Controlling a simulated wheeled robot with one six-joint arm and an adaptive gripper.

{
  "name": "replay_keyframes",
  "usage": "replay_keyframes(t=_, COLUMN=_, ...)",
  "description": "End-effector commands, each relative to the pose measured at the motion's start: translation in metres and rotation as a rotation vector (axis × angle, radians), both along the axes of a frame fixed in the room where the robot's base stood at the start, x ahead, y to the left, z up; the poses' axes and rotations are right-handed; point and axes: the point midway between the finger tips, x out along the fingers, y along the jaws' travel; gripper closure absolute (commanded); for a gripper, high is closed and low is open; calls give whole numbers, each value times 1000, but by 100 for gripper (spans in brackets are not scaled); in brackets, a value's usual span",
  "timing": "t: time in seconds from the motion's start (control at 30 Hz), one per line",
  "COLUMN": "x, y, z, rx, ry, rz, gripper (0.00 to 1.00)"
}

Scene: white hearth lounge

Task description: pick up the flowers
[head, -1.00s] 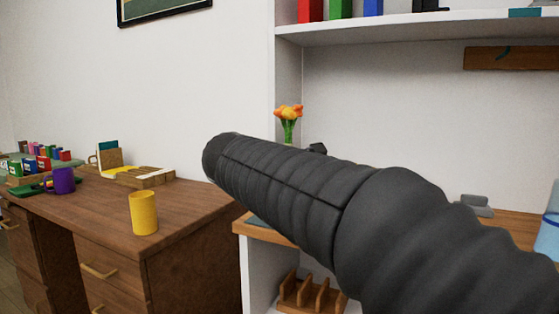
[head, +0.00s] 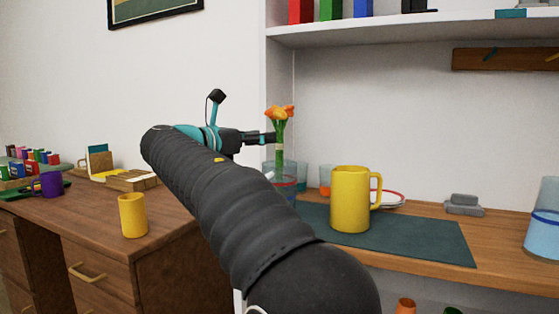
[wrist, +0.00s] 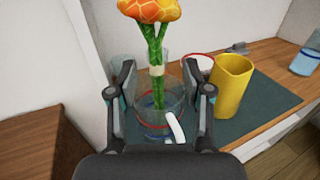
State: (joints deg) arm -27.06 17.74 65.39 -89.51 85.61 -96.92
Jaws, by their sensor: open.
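The flowers (head: 280,113) have orange heads on green stems and stand upright at the left end of the wooden shelf. In the wrist view the flowers (wrist: 151,10) rise from a clear container (wrist: 175,100), with a pale band around the stems. My gripper (head: 270,138) reaches the stems from the left in the head view. In the wrist view my gripper (wrist: 159,75) is open, with one finger on each side of the stems and gaps between. A white curved piece stands in front of the container. The container's base is partly hidden.
A yellow mug (head: 350,200) stands on a dark green mat (head: 425,240) right of the flowers. A red-rimmed plate (head: 393,197) lies behind it. The white side wall (wrist: 85,30) is close on the left. Grey stones (head: 463,204) sit farther right.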

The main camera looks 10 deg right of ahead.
Motion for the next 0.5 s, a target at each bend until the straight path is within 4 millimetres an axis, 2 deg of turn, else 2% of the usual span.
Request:
replay_keyframes(t=0.1, x=7, y=-12, z=0, rx=1, ry=1, rz=-1, gripper=50)
replay_keyframes(t=0.37, x=14, y=-22, z=0, rx=1, ry=1, rz=-1, gripper=50)
replay_keyframes(t=0.5, x=26, y=-34, z=0, rx=1, ry=0, rz=-3, gripper=50)
